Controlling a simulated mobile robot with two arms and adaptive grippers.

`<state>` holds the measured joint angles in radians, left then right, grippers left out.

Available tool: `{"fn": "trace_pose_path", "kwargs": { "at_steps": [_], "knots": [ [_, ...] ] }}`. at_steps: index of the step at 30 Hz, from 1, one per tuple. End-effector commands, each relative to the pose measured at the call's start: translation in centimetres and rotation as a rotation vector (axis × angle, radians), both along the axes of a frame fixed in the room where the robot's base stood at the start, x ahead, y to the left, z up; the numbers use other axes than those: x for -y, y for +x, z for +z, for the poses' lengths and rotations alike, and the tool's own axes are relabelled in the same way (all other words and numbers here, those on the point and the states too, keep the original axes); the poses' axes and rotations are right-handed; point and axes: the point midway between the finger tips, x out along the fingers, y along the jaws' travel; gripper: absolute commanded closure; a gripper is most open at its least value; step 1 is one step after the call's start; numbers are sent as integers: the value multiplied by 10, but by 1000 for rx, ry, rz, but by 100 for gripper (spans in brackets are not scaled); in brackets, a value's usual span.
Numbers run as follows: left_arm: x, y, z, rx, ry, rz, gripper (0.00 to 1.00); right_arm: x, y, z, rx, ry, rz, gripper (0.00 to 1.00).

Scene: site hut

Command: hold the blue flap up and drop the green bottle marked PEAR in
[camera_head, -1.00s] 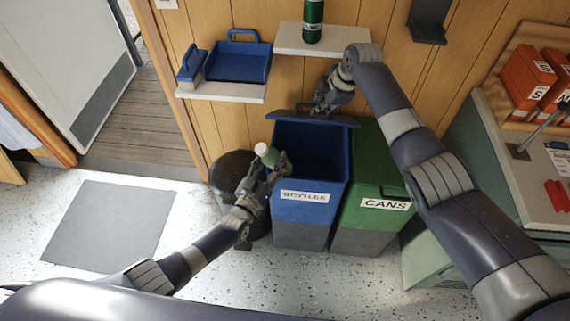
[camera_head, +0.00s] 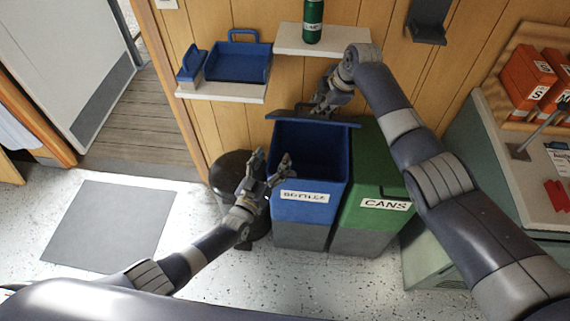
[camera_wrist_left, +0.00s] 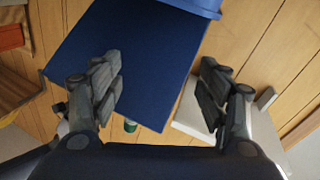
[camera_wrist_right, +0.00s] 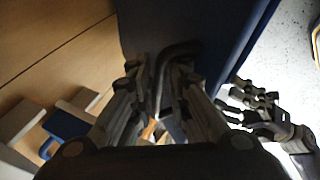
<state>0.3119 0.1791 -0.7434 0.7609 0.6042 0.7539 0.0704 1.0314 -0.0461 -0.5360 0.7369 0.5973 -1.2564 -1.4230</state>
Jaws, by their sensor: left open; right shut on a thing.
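The blue bin labelled BOTTLES (camera_head: 303,212) stands with its top uncovered. Its blue flap (camera_head: 340,122) is raised at the back and shows as a wide blue panel (camera_wrist_left: 140,60) in the left wrist view. My right gripper (camera_head: 322,106) is shut on the flap's dark handle (camera_wrist_right: 175,50). My left gripper (camera_head: 272,163) is open and empty at the bin's front left edge; its spread fingers (camera_wrist_left: 160,78) hold nothing. The bottle that was in it is out of sight; the bin's dark inside hides what lies there.
A green bin labelled CANS (camera_head: 378,205) stands against the blue bin's right side. A dark round bin (camera_head: 232,170) is at its left. Another green bottle (camera_head: 313,22) stands on the wall shelf (camera_head: 290,42). A blue dustpan (camera_head: 238,65) sits on the lower shelf.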

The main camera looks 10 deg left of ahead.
Motion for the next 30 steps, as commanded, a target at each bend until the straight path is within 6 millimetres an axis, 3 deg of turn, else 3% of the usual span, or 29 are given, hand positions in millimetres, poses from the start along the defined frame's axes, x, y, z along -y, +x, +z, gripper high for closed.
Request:
{"fn": "trace_pose_path", "kwargs": {
  "at_steps": [17,30],
  "knots": [
    [-3,-3,0,-1,0,1,31,2,0,0,2,-6,4,100],
    [-49,-48,9,-1,1,1,31,2,0,0,2,-6,4,100]
  ]
}}
